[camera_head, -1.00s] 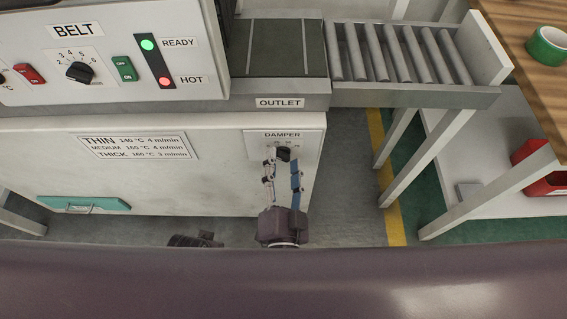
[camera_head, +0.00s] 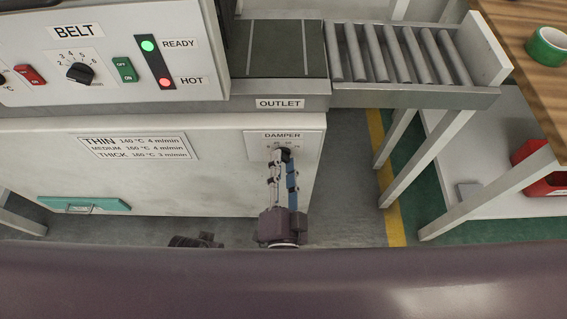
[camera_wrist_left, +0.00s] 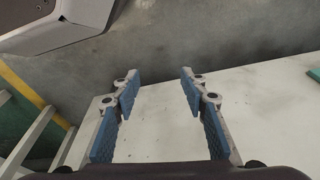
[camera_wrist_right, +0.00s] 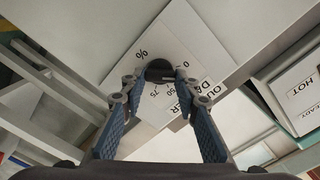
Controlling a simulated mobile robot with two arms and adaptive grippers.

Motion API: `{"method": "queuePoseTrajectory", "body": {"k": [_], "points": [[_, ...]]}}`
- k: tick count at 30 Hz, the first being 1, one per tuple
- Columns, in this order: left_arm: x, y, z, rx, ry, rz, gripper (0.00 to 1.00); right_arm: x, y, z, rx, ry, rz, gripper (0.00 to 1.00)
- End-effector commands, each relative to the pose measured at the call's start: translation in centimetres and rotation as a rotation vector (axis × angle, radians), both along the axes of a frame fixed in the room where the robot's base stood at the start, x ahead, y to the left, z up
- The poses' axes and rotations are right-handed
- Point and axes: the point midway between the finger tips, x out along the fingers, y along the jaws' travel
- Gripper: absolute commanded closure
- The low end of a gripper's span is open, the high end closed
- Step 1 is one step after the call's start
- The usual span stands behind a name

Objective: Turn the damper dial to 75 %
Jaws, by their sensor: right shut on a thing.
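The damper dial is a small black knob (camera_head: 285,154) on a white plate labelled DAMPER (camera_head: 282,135), on the machine's front below the outlet. My right gripper (camera_head: 283,158) is shut on this dial, one fingertip on either side. In the right wrist view the dial (camera_wrist_right: 160,70) sits between the fingertips, with scale marks 0, 50, 75 and a % sign around it. I cannot tell clearly which mark the pointer faces. My left gripper shows open and empty in the left wrist view (camera_wrist_left: 160,85); only a dark part of that arm shows in the head view.
A roller conveyor (camera_head: 410,55) and its legs stand right of the dial. The BELT panel (camera_head: 110,65) has green READY and red HOT lights. A teal handle plate (camera_head: 85,204) is on the lower left of the machine. Green tape (camera_head: 547,46) lies on the wooden table.

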Motion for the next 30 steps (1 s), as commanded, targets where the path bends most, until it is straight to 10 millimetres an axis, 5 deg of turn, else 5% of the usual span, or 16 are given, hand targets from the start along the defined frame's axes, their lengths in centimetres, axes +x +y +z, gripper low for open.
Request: {"method": "queuePoseTrajectory", "body": {"k": [17, 30], "points": [[0.2, 0.1, -0.6, 0.003, 0.006, 0.000, 0.60, -0.1, -0.1, -0.4, 0.505, 0.003, -0.001, 0.96], [0.9, -0.1, 3.3, -0.002, -0.016, 0.003, 0.60, -0.1, -0.1, -0.6, 0.924, 0.003, -0.001, 0.96]]}}
